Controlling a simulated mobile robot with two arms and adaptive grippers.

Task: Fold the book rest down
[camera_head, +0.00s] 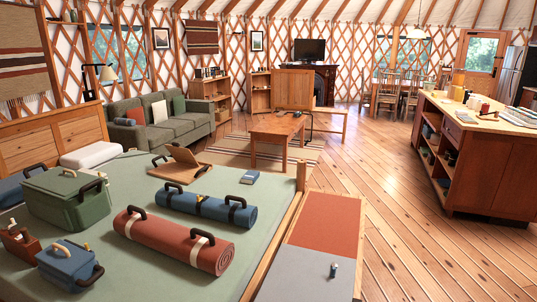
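The wooden book rest (183,158) lies on the green-covered surface, toward its far edge. Its panel stands raised and tilted above a flat wooden base. Neither of my grippers is in view.
A blue roll (205,207), a rust-red roll (174,240), a green box (66,197) and a blue box (68,264) lie nearer on the green surface (130,185). A small blue book (250,177) lies right of the rest. Open wood floor (400,220) stretches to the right.

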